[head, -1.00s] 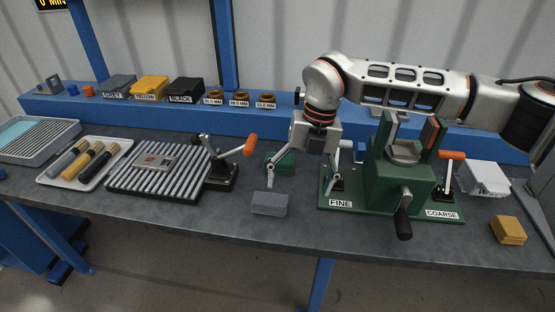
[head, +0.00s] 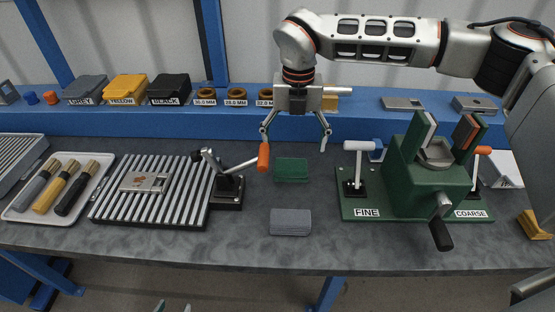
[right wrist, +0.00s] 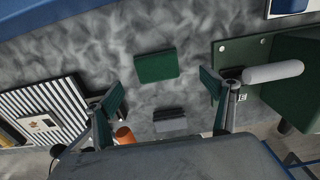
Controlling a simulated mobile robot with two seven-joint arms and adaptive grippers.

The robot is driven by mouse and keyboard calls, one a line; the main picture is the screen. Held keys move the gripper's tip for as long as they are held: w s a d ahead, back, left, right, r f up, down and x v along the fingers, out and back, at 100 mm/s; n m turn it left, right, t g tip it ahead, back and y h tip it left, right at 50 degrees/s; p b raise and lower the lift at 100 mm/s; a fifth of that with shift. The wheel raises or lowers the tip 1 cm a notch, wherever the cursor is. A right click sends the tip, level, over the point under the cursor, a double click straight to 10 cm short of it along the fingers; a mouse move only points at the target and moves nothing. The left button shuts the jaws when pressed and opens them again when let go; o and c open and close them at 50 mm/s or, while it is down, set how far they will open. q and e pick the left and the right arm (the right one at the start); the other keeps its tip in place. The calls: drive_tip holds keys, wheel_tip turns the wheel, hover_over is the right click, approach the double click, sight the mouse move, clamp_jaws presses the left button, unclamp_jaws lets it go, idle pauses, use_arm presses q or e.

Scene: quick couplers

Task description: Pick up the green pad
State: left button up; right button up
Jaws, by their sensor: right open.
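The green pad (head: 291,170) lies flat on the grey bench between the orange-handled clamp and the green fixture. It also shows in the right wrist view (right wrist: 156,66), just beyond the fingertips and near the middle of the gap between them. My right gripper (head: 296,141) is open and empty. It hangs above and behind the pad in the head view, not touching it. Only the tips of my left gripper (head: 173,306) show at the bottom edge of the head view, too little to judge its opening.
A grey pad (head: 290,222) lies in front of the green one. The ribbed plate and orange-handled clamp (head: 229,190) stand left. The green fixture (head: 415,190), marked FINE and COARSE, with levers, stands right. A blue ledge (head: 225,120) with labelled bins runs behind.

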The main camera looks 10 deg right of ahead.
sight(291, 165)
drive_tip(key=shift+s+f, duration=0.1)
drive_tip(key=shift+f, duration=1.25)
drive_tip(key=f, duration=0.5)
drive_tip(key=shift+a, duration=0.3)
drive_tip(key=c, duration=1.1)
